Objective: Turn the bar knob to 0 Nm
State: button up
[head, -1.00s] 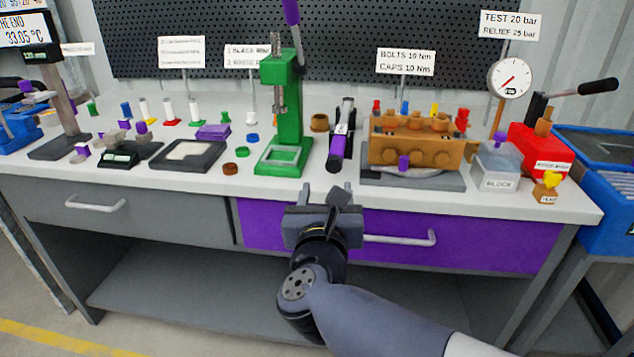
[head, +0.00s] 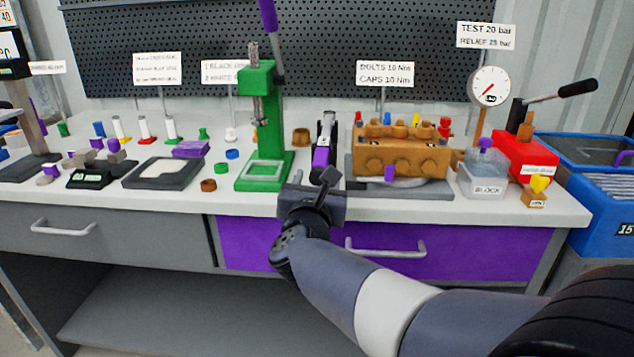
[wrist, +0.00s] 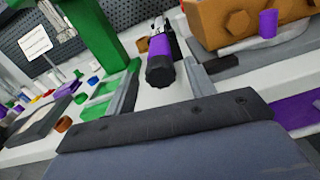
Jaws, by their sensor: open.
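A bar-shaped tool with a purple grip (head: 321,156) and dark metal parts lies on the bench between the green press and the orange pump block. In the wrist view its purple grip (wrist: 160,45) ends in a round dark knob (wrist: 160,71) facing me. No Nm scale is readable. My gripper (head: 312,181) is open at the bench's front edge, in front of the tool's near end. In the wrist view its two fingers (wrist: 163,62) appear either side of the knob, with gaps; I cannot tell how far off the knob is.
The green press (head: 264,135) stands just left of the tool. The orange pump block (head: 402,157) stands on a grey plate (head: 400,188) to the right. A clear box labelled BLOCK (head: 484,178) is further right. A purple drawer (head: 300,243) is below the bench edge.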

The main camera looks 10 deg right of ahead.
jog(key=shift+w+d, duration=0.15)
jog(key=shift+w, duration=0.25)
jog(key=shift+c, duration=0.2)
jog(key=c, duration=0.9)
jog(key=shift+c, duration=0.2)
